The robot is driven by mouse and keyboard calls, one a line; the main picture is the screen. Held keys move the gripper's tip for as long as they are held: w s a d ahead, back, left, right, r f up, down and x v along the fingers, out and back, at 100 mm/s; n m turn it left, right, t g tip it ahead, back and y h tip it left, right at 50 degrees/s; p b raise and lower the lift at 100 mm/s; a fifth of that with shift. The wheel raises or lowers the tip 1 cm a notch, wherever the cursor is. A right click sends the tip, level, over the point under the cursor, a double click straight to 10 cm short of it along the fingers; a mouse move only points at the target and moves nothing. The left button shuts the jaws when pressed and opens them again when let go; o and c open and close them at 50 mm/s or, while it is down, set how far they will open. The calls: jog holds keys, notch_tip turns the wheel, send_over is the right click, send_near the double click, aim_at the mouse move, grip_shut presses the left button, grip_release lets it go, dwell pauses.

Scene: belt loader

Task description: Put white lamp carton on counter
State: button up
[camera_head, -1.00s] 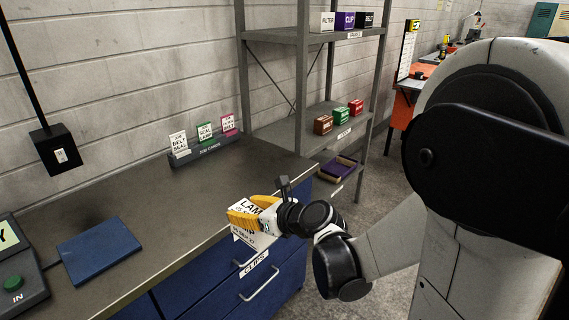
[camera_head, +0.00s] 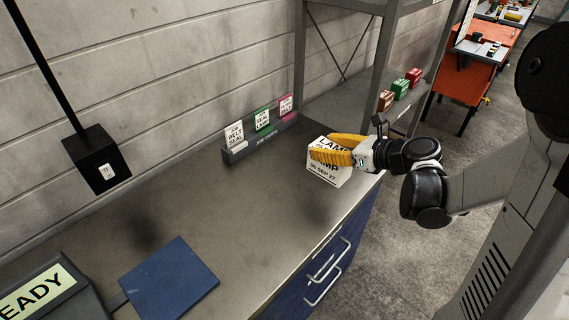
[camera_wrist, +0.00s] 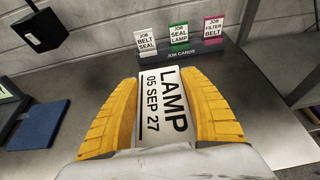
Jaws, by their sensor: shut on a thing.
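The white lamp carton (camera_head: 325,175) reads LAMP and 05 SEP 27. My gripper (camera_head: 336,150) is shut on it, with yellow fingers on either side. In the head view the carton is over the counter's right end, close to the front edge. The wrist view shows the carton (camera_wrist: 163,112) between the two fingers, over the grey counter. The counter (camera_head: 215,215) is a dark grey top above blue drawers. Whether the carton's underside touches the counter cannot be told.
A rack of job cards (camera_head: 258,140) stands at the counter's back. A blue pad (camera_head: 170,280) and a READY device (camera_head: 45,298) are at the left. A black box (camera_head: 93,160) hangs near the wall. Shelving (camera_head: 345,105) stands at the right. The counter's middle is clear.

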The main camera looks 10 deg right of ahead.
jog(key=shift+w+a+f+b, duration=0.95)
jog(key=shift+w+f+b, duration=0.1)
jog(key=shift+w+f, duration=0.7)
jog(key=shift+w+a+f+b, duration=1)
jog(key=shift+w+f, duration=0.6)
jog(key=shift+f, duration=0.25)
jog(key=shift+w+a+f+b, duration=0.9)
jog(key=shift+w+f+b, duration=0.15)
jog(key=shift+w+f, duration=0.7)
jog(key=shift+f, duration=0.2)
jog(key=o, duration=1.2)
jog(key=shift+r, duration=0.1)
